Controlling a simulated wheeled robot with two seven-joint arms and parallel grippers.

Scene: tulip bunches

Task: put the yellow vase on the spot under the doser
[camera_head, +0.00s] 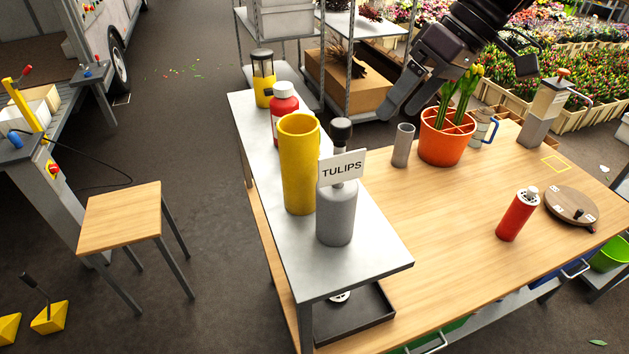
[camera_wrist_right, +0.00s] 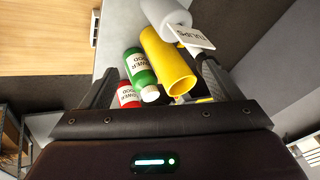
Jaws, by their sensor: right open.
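The yellow vase (camera_head: 300,165) stands upright on the grey raised shelf, beside the grey bottle with the TULIPS sign. It also shows between my fingers in the right wrist view (camera_wrist_right: 166,62), apart from them. My right gripper (camera_head: 456,91) is open and empty, high to the right of the vase, in front of the orange tulip pot as seen from my head. The doser, seemingly the grey upright stand with an orange top (camera_head: 542,115), is at the table's far right. A yellow square outline (camera_head: 555,165) marks the wood at its foot. My left gripper is out of view.
On the shelf (camera_head: 378,262) are the grey bottle (camera_head: 336,215), a red bottle (camera_head: 284,98) and a yellow lantern (camera_head: 263,88); a green bottle (camera_wrist_right: 138,66) shows in the wrist view. The table holds a grey cup (camera_head: 402,146), the orange pot (camera_head: 444,145) and a red shaker (camera_head: 517,215).

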